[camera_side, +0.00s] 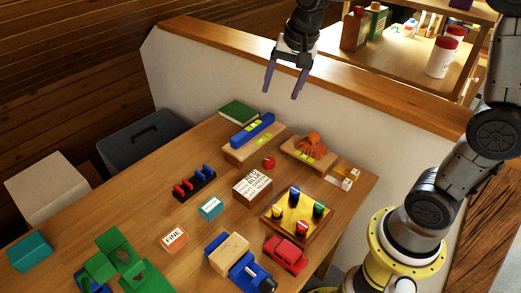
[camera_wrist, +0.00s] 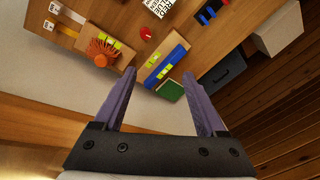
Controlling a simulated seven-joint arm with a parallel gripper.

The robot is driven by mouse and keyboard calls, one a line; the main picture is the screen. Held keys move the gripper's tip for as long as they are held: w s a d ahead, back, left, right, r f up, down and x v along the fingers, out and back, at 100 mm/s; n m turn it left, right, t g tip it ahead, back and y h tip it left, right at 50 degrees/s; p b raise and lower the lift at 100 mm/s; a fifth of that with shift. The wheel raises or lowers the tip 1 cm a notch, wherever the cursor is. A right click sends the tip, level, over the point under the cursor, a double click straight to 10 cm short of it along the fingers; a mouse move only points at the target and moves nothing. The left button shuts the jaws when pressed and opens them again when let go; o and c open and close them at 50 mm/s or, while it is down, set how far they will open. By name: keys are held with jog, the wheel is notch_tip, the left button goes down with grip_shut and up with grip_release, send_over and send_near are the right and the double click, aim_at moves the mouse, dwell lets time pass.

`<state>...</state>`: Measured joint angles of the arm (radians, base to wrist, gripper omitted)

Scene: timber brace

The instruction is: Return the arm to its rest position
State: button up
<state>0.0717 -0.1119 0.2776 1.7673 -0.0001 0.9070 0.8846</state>
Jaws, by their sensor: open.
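My gripper (camera_side: 283,80) is at the top middle of the side view, raised well above the far end of the wooden table (camera_side: 122,208). Its two purple fingers are apart, with nothing between them. In the wrist view my gripper (camera_wrist: 160,90) shows the same two spread fingers, empty. Beyond the fingertips lie a blue bar (camera_wrist: 168,64) on a wooden block and a green book (camera_wrist: 170,91), both apart from the fingers. My arm rises at the right of the side view.
A low wall with a wooden ledge (camera_side: 340,75) runs behind the table. Bottles (camera_side: 443,57) stand on a shelf beyond it. An orange octopus-like toy (camera_side: 312,146), a sign block (camera_side: 252,185), a peg board (camera_side: 296,218) and a red car (camera_side: 286,254) sit on the table. A grey bin (camera_side: 140,140) stands left.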

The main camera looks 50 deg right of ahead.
jog(key=s+a+r+n+t, duration=0.1)
jog(key=s+r+n, duration=0.15)
jog(key=s, duration=0.45)
jog(key=s+a+r+n+t, duration=0.1)
jog(key=s+r+n, duration=0.15)
jog(key=s, duration=0.45)
jog(key=s+f+n, duration=0.5)
jog(key=s+n, duration=0.1)
jog(key=s, duration=0.2)
jog(key=shift+a+f, duration=0.15)
jog(key=shift+a, duration=0.25)
